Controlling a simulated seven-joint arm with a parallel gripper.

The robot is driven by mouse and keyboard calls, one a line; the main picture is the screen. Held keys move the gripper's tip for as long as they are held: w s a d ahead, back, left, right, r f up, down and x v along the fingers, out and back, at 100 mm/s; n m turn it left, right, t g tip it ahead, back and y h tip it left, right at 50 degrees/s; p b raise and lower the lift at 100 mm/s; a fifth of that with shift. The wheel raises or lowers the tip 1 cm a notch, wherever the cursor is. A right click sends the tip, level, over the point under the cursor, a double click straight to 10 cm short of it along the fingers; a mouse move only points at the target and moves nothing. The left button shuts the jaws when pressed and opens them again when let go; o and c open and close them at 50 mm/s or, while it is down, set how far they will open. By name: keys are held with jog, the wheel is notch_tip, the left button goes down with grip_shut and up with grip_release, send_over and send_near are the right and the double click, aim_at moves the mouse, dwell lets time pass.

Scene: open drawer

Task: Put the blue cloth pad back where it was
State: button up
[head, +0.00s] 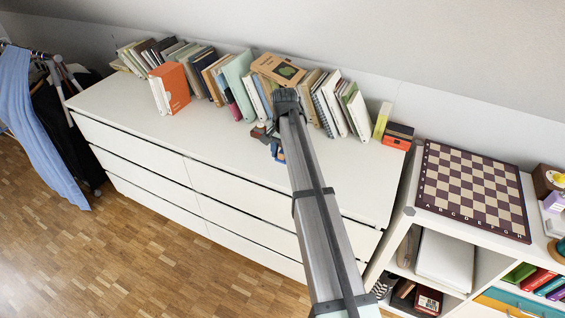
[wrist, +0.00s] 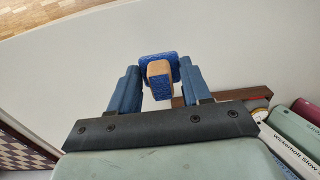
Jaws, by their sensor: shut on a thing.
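The blue cloth pad (wrist: 150,58) is seen in the wrist view, with a tan, wood-like block against it. My gripper (wrist: 160,74) is shut on it, with one blue-grey finger on each side. In the head view a small part of the blue pad (head: 279,154) shows beside my arm, over the dresser top. My arm hides most of the gripper there. I cannot tell whether the pad touches the white surface.
The white dresser (head: 215,140) carries a row of books along the back. An upright orange book (head: 172,88) stands at left. A brown wooden thing (wrist: 228,95) lies close to my gripper. A chessboard (head: 473,190) lies on the right shelf unit. The dresser's front left is clear.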

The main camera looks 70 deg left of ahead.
aim_at(282, 161)
jog(key=shift+f, duration=2.2)
jog(key=shift+f, duration=0.1)
jog(key=o, duration=1)
notch_tip(282, 161, up, 12)
jog(key=shift+w+d+r, duration=0.1)
jog(key=shift+w+r, duration=0.05)
